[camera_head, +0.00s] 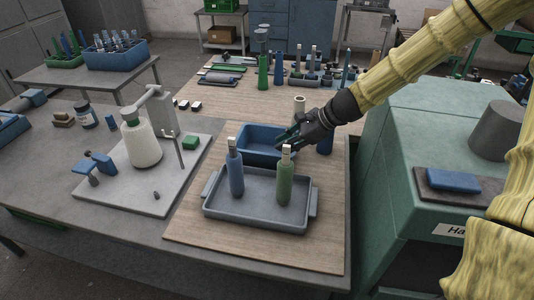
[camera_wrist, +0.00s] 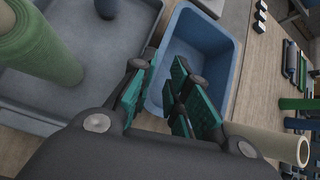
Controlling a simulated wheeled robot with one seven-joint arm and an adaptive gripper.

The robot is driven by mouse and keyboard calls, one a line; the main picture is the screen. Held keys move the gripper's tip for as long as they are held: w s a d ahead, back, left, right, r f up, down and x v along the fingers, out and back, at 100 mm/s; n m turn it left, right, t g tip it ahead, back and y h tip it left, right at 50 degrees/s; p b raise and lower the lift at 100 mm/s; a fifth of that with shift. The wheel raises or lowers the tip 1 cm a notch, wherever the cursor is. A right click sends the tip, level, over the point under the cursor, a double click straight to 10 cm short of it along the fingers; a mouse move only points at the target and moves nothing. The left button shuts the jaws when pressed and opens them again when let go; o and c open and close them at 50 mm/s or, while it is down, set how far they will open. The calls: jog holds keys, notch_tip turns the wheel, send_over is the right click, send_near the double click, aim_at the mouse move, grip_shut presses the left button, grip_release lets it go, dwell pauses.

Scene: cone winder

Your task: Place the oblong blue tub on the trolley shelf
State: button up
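The oblong blue tub (camera_head: 259,136) stands on the wooden board behind a grey tray, and looks empty. It also shows in the wrist view (camera_wrist: 223,45), just beyond my fingers. My gripper (camera_head: 284,138) is at the tub's right end, fingers pointing left and down. In the wrist view my gripper (camera_wrist: 160,75) has its two green-padded fingers apart, with part of the tub's rim showing between them. I cannot tell whether a finger touches the tub. A wheelless-looking stand with shelves (camera_head: 222,47) is at the back; I cannot tell whether it is the trolley.
The grey tray (camera_head: 259,220) in front holds an upright blue bottle (camera_head: 235,171) and green bottle (camera_head: 285,180). A cream cylinder (camera_head: 299,106) and a dark blue object (camera_head: 325,142) stand close to the tub. A green machine (camera_head: 400,170) is on the right.

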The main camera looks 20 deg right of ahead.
aim_at(264, 157)
jog(key=shift+w+d+f+m, duration=0.1)
jog(key=shift+w+d+m, duration=0.1)
jog(key=shift+m, duration=0.7)
jog(key=shift+a+f, duration=0.1)
jog(key=shift+b+x, duration=0.3)
jog(key=shift+x, duration=4.95)
jog(key=shift+c, duration=0.4)
grip_shut()
